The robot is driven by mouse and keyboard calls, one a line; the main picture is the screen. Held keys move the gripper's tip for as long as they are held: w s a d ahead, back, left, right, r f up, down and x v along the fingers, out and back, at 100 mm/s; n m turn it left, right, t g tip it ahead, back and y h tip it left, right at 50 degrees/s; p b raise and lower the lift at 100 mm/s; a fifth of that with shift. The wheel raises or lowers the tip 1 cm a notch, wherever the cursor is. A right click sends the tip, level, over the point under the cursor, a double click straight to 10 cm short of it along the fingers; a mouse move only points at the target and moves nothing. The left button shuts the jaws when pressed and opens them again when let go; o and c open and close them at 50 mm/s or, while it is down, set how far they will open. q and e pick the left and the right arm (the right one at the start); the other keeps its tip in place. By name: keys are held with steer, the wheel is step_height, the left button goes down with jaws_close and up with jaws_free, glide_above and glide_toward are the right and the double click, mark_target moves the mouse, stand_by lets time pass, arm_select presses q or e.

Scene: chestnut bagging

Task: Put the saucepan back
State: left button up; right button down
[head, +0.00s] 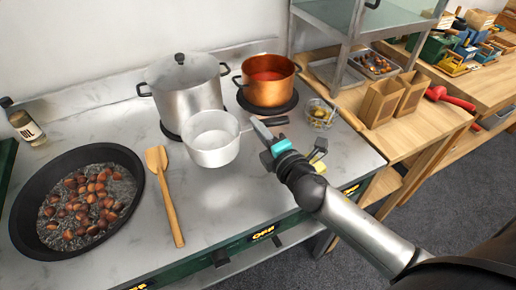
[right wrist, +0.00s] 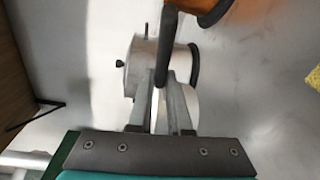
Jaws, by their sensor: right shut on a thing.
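The saucepan (head: 212,140), small and pale with a dark-tipped handle, is in the middle of the head view, in front of the large steel pot. It looks upright and empty. I cannot tell whether its base touches the stovetop. My right gripper (head: 264,133) is shut on the saucepan's handle, to the right of the pan. My left gripper is not in view.
The lidded steel pot (head: 186,88) and copper pot (head: 267,80) stand behind on burners. A black pan (head: 27,222) of chestnuts lies left, beside a wooden spatula (head: 168,200). A small clear bowl (head: 319,114) stands right. The front middle stovetop is clear.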

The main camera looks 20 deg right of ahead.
steer(key=shift+f+b, duration=1.15)
steer(key=shift+f, duration=1.3)
steer(key=c, duration=0.8)
jaws_free()
steer(key=shift+f, duration=0.1)
steer(key=shift+c, duration=0.2)
steer(key=shift+r, duration=0.25)
steer(key=shift+s+f, duration=0.1)
steer(key=shift+s, duration=0.25)
steer(key=s, duration=0.9)
steer(key=shift+s+d+r+b, duration=0.2)
steer(key=shift+d+r+b, duration=0.1)
steer(key=shift+d+b, duration=0.05)
steer(key=shift+s+r, duration=0.2)
steer(key=shift+s, duration=0.75)
